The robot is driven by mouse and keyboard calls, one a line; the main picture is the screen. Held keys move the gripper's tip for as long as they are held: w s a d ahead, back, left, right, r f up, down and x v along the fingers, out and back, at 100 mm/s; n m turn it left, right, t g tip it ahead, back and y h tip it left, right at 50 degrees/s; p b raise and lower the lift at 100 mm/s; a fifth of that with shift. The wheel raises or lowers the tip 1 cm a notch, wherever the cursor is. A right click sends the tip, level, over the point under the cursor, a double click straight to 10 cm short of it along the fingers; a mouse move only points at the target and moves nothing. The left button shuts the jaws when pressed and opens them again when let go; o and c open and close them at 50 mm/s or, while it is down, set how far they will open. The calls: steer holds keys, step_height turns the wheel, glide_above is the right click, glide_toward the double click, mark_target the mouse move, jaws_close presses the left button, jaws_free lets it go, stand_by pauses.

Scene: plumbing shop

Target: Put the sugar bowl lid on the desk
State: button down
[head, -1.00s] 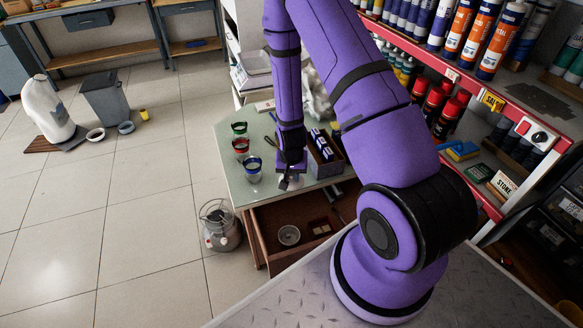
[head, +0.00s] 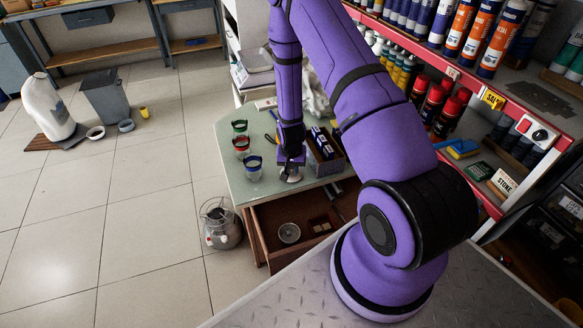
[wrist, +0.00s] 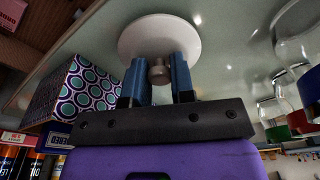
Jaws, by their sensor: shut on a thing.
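The sugar bowl lid is a round white disc with a small knob (wrist: 158,74); the disc (wrist: 158,36) fills the top middle of the wrist view. My gripper (wrist: 160,80) has its two blue fingers shut on the knob. In the head view my gripper (head: 290,166) is over the front part of the pale green desk (head: 236,190), with the white lid (head: 291,177) just below it. I cannot tell whether the lid touches the desktop.
Several glass jars with coloured bands (head: 253,168) stand left of the lid. A patterned box (head: 326,158) with bottles is close on its right. An open drawer (head: 270,218) below holds a round metal piece (head: 289,233). Some bare desktop lies in front of the jars.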

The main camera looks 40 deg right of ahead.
steer(key=shift+f, duration=0.1)
steer(key=c, duration=1)
jaws_free()
steer(key=shift+o, duration=0.2)
step_height(320, 180, up, 12)
steer(key=s+r, duration=0.1)
step_height(320, 180, up, 13)
steer(key=n+t, duration=0.1)
steer(key=n, duration=0.1)
glide_above(291, 175)
steer(key=a, duration=0.3)
steer(key=s+a+r+n+t, duration=0.1)
steer(key=s+a+r, duration=0.1)
steer(key=r, duration=0.4)
steer(key=s+a+r, duration=0.2)
steer(key=r, duration=0.4)
steer(key=s+a+r+n+t, duration=0.1)
steer(key=s+a+r+n, duration=0.1)
steer(key=s+r, duration=0.6)
steer(key=s+a+r+n+t, duration=0.1)
steer(key=s+a+r+n, duration=0.1)
steer(key=s+r, duration=0.6)
steer(key=s, duration=0.4)
steer(key=shift+s+a+n+y, duration=0.3)
steer(key=shift+s+a+y, duration=0.1)
